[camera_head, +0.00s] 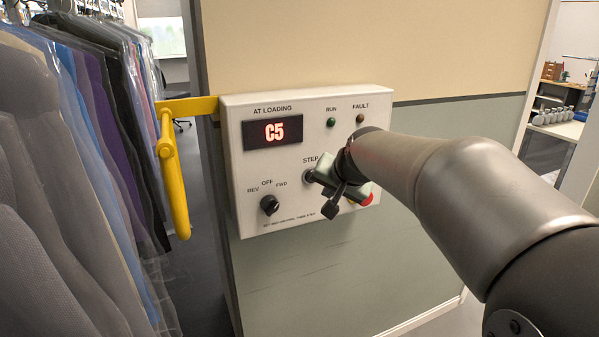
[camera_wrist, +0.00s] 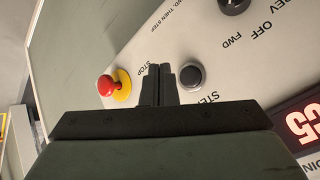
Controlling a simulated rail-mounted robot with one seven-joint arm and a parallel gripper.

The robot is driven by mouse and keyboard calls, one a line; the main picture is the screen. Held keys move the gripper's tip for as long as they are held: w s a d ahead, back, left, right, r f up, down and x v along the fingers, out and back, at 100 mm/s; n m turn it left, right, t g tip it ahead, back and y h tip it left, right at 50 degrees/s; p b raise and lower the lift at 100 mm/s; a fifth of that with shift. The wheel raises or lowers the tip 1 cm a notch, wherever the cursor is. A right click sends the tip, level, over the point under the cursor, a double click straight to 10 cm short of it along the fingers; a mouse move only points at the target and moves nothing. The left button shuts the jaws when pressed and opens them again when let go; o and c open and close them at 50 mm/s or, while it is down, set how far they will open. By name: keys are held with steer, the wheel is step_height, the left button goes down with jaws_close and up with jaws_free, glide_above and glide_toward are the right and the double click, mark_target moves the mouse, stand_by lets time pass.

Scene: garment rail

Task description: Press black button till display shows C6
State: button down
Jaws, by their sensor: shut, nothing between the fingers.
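The white control panel (camera_head: 240,190) is on the wall, and its display (camera_head: 273,132) reads C5. The black button marked STEP (camera_head: 308,177) shows just left of my gripper (camera_head: 331,209) in the head view. In the wrist view the black button (camera_wrist: 190,75) with its pale ring lies right beside the fingertips of my gripper (camera_wrist: 160,70). My gripper is shut and empty, in front of the panel between the black button and the red stop button (camera_wrist: 106,85). I cannot tell whether the fingers touch the panel.
The red button (camera_head: 367,199) is partly hidden behind my gripper. A rotary knob (camera_head: 269,205) marked REV, OFF, FWD sits lower left on the panel. A yellow rail (camera_head: 178,190) and hanging garments (camera_head: 60,170) stand to the left.

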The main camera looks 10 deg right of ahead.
mark_target(310, 157)
steer(key=shift+w+a+p, duration=0.2)
steer(key=shift+w+p, duration=0.1)
steer(key=shift+w, duration=0.4)
steer(key=shift+w+a+p, duration=0.2)
steer(key=shift+w+p, duration=0.05)
steer(key=shift+w, duration=0.5)
steer(key=shift+w+a+p, duration=0.2)
steer(key=shift+w+p, duration=0.1)
steer(key=shift+w, duration=0.4)
steer(key=shift+w, duration=0.15)
steer(key=shift+w+a, duration=0.1)
steer(key=shift+w, duration=0.15)
